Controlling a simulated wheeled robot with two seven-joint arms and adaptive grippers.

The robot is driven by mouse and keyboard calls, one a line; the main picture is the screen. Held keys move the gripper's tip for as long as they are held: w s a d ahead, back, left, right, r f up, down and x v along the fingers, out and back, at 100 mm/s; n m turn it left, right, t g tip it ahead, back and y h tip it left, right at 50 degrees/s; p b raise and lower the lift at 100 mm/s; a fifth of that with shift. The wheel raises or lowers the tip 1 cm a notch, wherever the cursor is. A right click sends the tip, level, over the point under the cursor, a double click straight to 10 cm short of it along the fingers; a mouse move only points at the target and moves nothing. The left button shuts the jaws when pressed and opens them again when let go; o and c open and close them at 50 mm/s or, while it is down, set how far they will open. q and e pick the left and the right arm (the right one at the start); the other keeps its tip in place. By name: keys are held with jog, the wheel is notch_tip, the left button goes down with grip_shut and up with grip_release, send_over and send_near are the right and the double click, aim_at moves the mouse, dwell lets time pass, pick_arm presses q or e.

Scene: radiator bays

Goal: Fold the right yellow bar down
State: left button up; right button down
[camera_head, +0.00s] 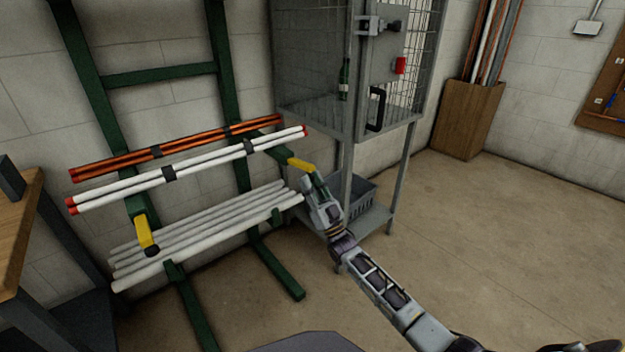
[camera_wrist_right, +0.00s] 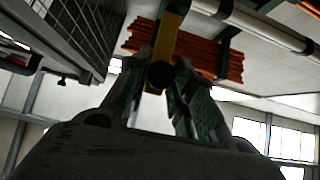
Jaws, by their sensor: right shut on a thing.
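The right yellow bar (camera_head: 301,165) is at the outer end of a green arm on the right upright of the green rack (camera_head: 228,90). It sticks out from the rack, sloping down to the right in the head view. My right gripper (camera_head: 316,184) is at its outer end. In the wrist view the yellow bar (camera_wrist_right: 167,38) has a dark round end between the fingers of my right gripper (camera_wrist_right: 166,72), which are shut on it. Fingers hide part of its end. The left yellow bar (camera_head: 144,231) points down and outward from the left upright. My left gripper is not in view.
White pipes (camera_head: 200,175) and orange pipes (camera_head: 190,142) cross the rack, with grey-white pipes (camera_head: 200,232) below. A wire-mesh cabinet (camera_head: 360,135) stands close beside my right gripper, with a grey crate (camera_head: 355,197) below. A workbench (camera_head: 18,225) is at left. Floor at right is clear.

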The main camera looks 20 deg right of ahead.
jog(key=shift+w+a+f, duration=0.1)
jog(key=shift+w+f, duration=0.2)
jog(key=shift+f, duration=0.3)
jog(key=c, duration=1.7)
grip_release()
jog(key=o, duration=0.5)
jog(key=shift+w+a+f, duration=0.25)
jog(key=shift+w, duration=0.15)
jog(key=shift+c, duration=0.2)
jog(key=shift+o, duration=0.2)
jog(key=shift+s+d+r, duration=0.1)
jog(key=shift+s+r, duration=0.05)
jog(key=shift+r, duration=0.05)
jog(key=v, duration=1.2)
jog(key=shift+r, duration=0.1)
